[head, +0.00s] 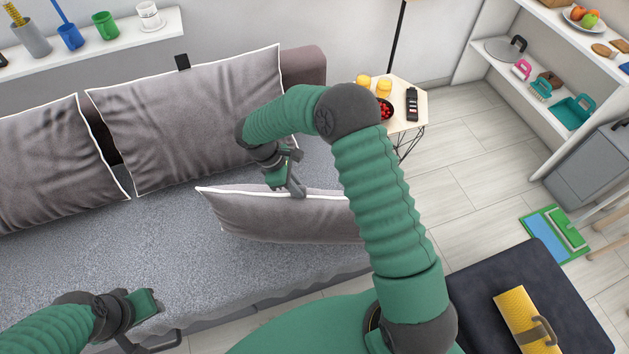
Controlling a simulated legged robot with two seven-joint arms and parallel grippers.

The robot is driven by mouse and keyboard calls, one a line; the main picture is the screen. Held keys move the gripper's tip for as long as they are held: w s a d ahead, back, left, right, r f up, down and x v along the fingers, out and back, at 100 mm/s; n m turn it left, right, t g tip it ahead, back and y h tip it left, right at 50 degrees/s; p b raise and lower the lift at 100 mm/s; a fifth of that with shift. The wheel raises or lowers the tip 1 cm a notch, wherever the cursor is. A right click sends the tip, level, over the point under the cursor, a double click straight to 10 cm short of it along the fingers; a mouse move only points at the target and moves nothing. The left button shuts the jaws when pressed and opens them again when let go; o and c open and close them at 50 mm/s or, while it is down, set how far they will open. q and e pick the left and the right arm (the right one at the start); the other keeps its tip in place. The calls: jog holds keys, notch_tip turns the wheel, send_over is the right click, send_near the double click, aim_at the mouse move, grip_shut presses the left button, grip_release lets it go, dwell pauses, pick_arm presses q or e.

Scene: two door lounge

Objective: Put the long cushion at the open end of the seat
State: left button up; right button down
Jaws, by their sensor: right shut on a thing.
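The long cushion (285,218) is grey with white piping, in the middle of the head view, over the right part of the grey seat (190,225). My right gripper (297,190) is shut on its top edge. My right arm hides the cushion's right end. I cannot tell whether its lower edge touches the seat. The seat's right end, beside the side table, is partly hidden by my arm.
Two large grey cushions (195,120) (52,160) lean on the sofa back (304,66). A side table (402,98) with yellow cups, a red-filled bowl and a remote stands past the right end. A dark ottoman (560,292) bears a yellow roll (523,312). The seat's left part is clear.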

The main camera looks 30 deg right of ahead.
jog(key=d, duration=0.4)
jog(key=shift+w+d+f, duration=0.1)
jog(key=shift+w+d, duration=0.05)
jog(key=shift+d, duration=0.15)
jog(key=shift+w+d+f, duration=0.1)
jog(key=shift+d+f, duration=0.15)
jog(key=shift+d, duration=0.75)
jog(key=shift+f, duration=1.65)
jog(key=c, duration=1.5)
grip_release()
jog(key=shift+o, duration=0.2)
